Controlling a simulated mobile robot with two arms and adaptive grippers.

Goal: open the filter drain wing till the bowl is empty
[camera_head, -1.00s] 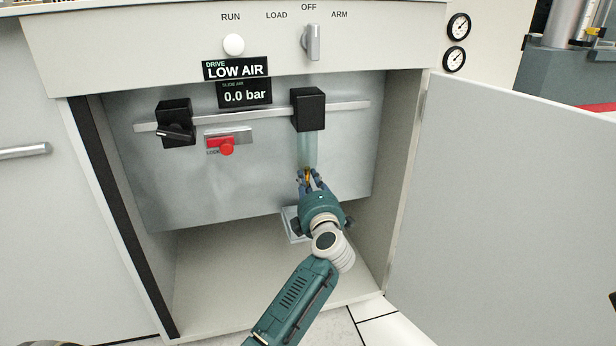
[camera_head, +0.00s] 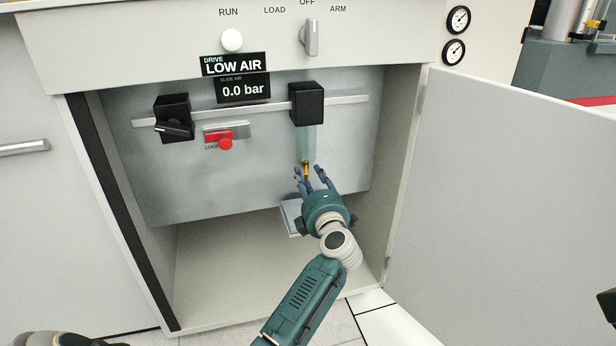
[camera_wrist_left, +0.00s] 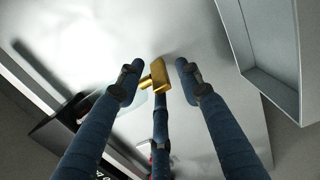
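The filter bowl (camera_head: 306,140) is a pale, see-through cylinder hanging under a black block (camera_head: 307,104) in the open cabinet. I cannot make out a liquid level in it. The small brass drain wing (camera_head: 306,169) sits below the bowl. In the left wrist view, the brass wing (camera_wrist_left: 158,74) shows between the spread blue fingers, close to their tips, with visible gaps to the two side fingers. My left gripper (camera_head: 309,173) is open just below and in front of the wing. Whether the middle finger touches the wing is unclear. My right gripper is not in view.
A black valve with a lever (camera_head: 174,121) and a red lockout knob (camera_head: 225,142) are on the left of the panel. The display (camera_head: 244,89) reads 0.0 bar. A grey tray (camera_head: 291,218) is below the gripper. The open door (camera_head: 500,200) bounds the right side.

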